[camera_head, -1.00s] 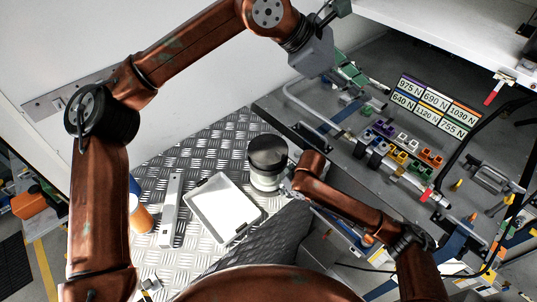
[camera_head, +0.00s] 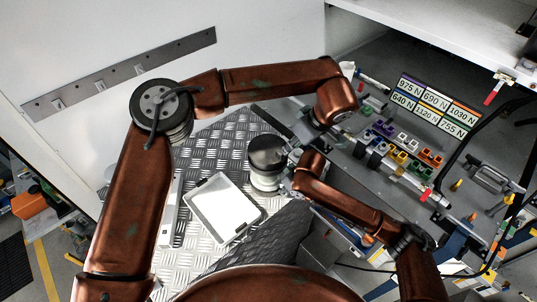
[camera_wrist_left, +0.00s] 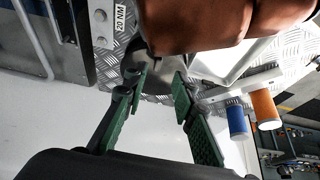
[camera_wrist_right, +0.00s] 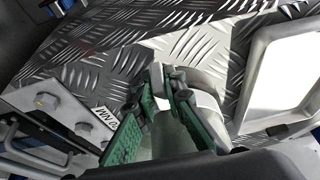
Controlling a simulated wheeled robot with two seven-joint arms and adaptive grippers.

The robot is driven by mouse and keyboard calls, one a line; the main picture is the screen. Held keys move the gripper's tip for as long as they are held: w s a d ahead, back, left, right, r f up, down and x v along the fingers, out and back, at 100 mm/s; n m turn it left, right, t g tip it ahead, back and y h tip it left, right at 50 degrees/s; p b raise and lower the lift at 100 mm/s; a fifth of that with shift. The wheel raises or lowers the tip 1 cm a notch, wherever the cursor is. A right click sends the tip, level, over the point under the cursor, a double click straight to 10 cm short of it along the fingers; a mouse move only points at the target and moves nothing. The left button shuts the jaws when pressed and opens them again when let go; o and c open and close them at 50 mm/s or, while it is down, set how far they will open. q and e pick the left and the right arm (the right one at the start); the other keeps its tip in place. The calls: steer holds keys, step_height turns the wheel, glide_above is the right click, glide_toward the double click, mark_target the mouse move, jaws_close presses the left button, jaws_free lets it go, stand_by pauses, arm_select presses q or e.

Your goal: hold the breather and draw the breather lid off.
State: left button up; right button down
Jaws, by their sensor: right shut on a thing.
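The breather is an upright cylinder with a pale body (camera_head: 265,181) and a dark round lid (camera_head: 267,151), standing on the tread-plate floor in the head view. My right gripper (camera_head: 287,184) is shut on the lower pale body from the right. In the right wrist view, the pale body (camera_wrist_right: 176,135) shows between the green fingers (camera_wrist_right: 160,95). My left gripper (camera_head: 299,132) is just right of the lid, apart from it as far as I can tell.
A white tray (camera_head: 222,207) lies left of and below the breather. A grey bench (camera_head: 340,140) with coloured blocks (camera_head: 400,145) and force labels (camera_head: 435,105) is at the right. My right arm lies close to my left gripper. Blue and orange cylinders (camera_wrist_left: 264,108) show in the left wrist view.

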mark_target(282, 155)
arm_select(q)
steer(key=shift+x, duration=4.25)
jaws_close()
steer(key=shift+r, duration=0.2)
steer(key=shift+r, duration=1.9)
steer(key=shift+r, duration=1.7)
